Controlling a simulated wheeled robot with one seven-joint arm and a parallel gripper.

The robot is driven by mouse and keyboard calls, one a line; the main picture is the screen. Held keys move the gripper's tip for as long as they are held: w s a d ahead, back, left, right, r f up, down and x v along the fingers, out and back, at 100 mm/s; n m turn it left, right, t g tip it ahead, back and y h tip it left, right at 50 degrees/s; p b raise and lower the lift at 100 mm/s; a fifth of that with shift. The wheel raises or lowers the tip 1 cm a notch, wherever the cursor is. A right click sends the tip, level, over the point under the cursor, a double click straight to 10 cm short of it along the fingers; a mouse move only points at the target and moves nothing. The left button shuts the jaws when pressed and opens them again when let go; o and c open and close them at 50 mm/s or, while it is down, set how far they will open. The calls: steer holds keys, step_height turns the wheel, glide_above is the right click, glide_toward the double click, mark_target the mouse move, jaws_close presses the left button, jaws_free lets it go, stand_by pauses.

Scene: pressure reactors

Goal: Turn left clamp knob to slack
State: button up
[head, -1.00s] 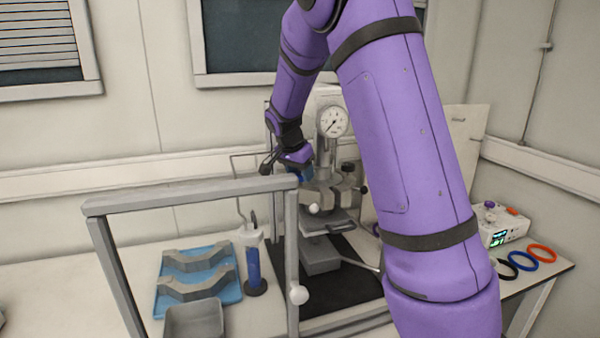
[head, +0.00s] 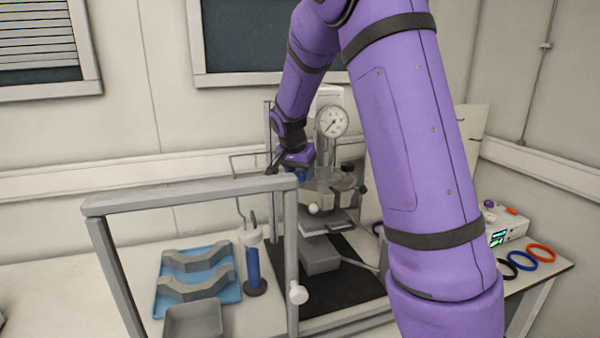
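The pressure reactor (head: 322,202) stands on the bench behind the grey frame, with a round dial gauge (head: 332,121) on top. My gripper (head: 292,172) is at the left side of the reactor head, pointing down, beside the gauge column. A small blue part shows under the gripper. The left clamp knob cannot be made out there; the gripper and wrist cover that spot. Whether the fingers are open or shut on it is too small to tell. A dark knob (head: 347,167) shows on the reactor's right side, and a white knob (head: 313,209) on its front.
A grey frame (head: 190,193) with a white knob (head: 298,294) stands in front of the reactor. Left are a blue tray (head: 228,288) with grey clamp halves, a grey bin (head: 193,321) and a blue cylinder (head: 253,268). Coloured rings and a white device (head: 505,228) are at right.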

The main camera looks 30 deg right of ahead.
steer(key=shift+r, duration=0.1)
steer(key=v, duration=1)
steer(key=shift+r, duration=0.3)
steer(key=shift+a, duration=0.1)
